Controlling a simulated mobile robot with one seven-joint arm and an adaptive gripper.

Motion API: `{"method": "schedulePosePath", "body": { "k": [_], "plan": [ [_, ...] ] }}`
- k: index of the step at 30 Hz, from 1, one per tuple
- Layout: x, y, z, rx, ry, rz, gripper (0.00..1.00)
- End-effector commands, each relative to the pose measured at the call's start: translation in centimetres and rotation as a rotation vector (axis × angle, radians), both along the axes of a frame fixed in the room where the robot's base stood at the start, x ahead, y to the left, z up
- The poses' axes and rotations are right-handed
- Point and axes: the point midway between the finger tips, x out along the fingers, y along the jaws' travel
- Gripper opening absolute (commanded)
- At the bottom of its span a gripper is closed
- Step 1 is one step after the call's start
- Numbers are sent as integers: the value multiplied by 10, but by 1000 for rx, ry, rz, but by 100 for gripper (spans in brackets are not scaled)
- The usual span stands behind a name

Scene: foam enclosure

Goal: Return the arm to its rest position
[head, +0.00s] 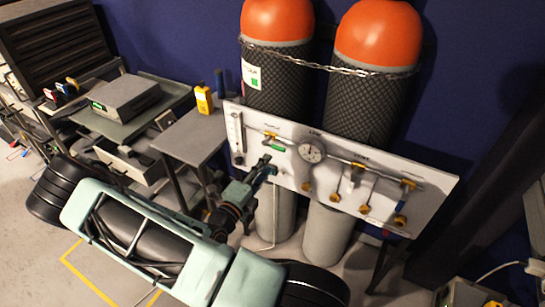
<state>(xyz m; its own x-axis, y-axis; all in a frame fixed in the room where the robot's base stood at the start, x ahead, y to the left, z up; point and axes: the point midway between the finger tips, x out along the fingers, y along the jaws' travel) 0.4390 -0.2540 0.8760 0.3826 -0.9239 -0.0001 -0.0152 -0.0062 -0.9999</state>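My arm's pale green links with black joint bands (180,250) fill the lower left and middle of the head view. The arm reaches up and to the right toward a white valve panel (425,190). My gripper (266,162) is small and dark at the end of the arm. It overlaps the panel's left part, just below a green-marked valve (276,147). I cannot tell whether it touches the panel or stands in front of it. The fingers are too small to tell if they are open or shut, or if they hold anything.
Two orange-topped gas cylinders (378,35) stand chained behind the panel. A small grey table (185,140) with a yellow device (204,99) stands left of it. A cart (140,122) carries a grey instrument box (127,95). Floor with yellow lines (88,272) shows at the lower left.

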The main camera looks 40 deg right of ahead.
Motion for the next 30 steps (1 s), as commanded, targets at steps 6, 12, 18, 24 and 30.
{"method": "schedulePosePath", "body": {
  "k": [6,12,18,24,30],
  "plan": [
    [-7,18,0,-1,0,0,30],
    [-8,20,0,-1,1,0,30],
    [-8,20,0,-1,0,0,30],
    [-8,19,1,3,-5,-3,30],
    [-12,17,18,102,-147,-96,30]
  ]
}}
